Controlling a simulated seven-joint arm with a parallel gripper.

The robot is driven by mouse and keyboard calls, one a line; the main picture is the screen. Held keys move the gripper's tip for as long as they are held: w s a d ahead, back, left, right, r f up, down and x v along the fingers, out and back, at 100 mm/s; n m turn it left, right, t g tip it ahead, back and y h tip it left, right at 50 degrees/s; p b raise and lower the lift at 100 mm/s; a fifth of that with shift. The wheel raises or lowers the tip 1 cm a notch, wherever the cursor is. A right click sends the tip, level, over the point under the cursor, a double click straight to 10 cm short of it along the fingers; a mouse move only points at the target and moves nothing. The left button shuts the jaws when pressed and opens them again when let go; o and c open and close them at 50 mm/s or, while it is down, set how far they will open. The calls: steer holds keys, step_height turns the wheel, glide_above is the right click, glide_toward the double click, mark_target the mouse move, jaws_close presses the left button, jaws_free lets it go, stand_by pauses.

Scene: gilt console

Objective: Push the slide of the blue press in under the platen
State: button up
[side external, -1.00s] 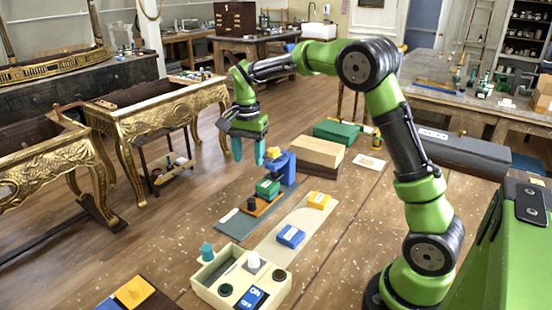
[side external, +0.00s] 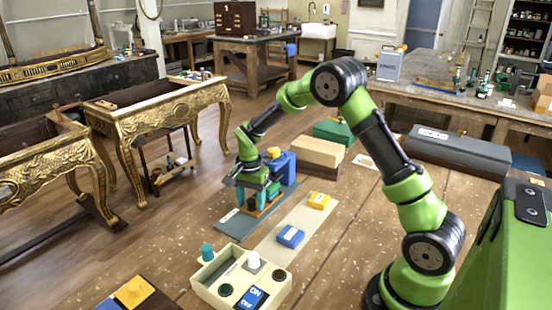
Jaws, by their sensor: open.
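The blue press (side external: 285,168) stands on the far end of a grey-blue base plate (side external: 232,227), with a yellow knob (side external: 273,152) on top. Its orange-brown slide (side external: 266,210) lies on the plate in front of the press, mostly hidden by my gripper. My gripper (side external: 257,198) points down, low over the slide, with its teal fingers open. The dark knob and green block on the slide are largely covered by the fingers. I cannot tell whether the fingers touch them. The platen is hidden behind my gripper and wrist.
A cream box (side external: 212,284) with buttons and a blue ON/OFF switch (side external: 252,297) is nearer the camera. Blue (side external: 291,237) and yellow (side external: 319,200) blocks lie on a pale strip to the right. Tan (side external: 317,151) and green (side external: 333,131) boxes stand behind the press.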

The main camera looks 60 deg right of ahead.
steer(key=shift+c, duration=0.3)
jaws_close()
steer(key=shift+d, duration=2)
steer(key=shift+o, duration=0.3)
jaws_free()
steer(key=shift+a, duration=0.1)
step_height(320, 180, up, 17)
